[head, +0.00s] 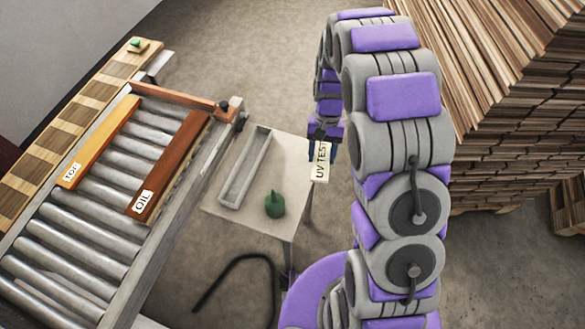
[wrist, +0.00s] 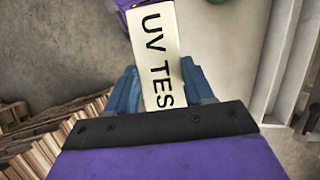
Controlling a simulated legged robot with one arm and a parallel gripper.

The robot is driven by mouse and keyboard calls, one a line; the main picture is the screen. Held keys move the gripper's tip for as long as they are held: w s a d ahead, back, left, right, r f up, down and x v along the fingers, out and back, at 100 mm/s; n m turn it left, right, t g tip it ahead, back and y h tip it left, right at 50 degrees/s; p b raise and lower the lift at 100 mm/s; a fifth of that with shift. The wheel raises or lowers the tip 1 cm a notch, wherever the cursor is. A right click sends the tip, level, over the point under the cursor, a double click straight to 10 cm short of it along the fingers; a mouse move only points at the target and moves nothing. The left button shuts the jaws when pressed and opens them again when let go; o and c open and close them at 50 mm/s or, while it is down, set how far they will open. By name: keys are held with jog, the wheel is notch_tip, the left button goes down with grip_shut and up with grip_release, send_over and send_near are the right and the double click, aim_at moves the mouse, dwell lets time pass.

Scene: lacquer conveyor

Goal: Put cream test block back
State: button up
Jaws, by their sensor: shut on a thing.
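A green bottle-like object (head: 275,204) stands near the table's front. The roller conveyor (head: 85,234) at left carries a yellow board (head: 97,142) and a brown "OIL" board (head: 172,163). Stacked planks (head: 500,120) rise at right. A dark hose (head: 215,282) lies on the floor.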

jog(key=s+f+m+y+b, duration=0.1)
jog(key=s+f+m+b, duration=0.1)
jog(key=s+f, duration=0.6)
jog(key=b, duration=0.3)
send_over(292, 169)
jog(key=w, duration=0.1)
jog(key=shift+w+d+f, duration=0.15)
jog(key=shift+d+f, duration=0.15)
jog(key=shift+f, duration=0.15)
jog(key=shift+f+b, duration=0.5)
jog(key=shift+f, duration=1.2)
jog(key=o, duration=1.1)
jog(key=shift+o, duration=0.2)
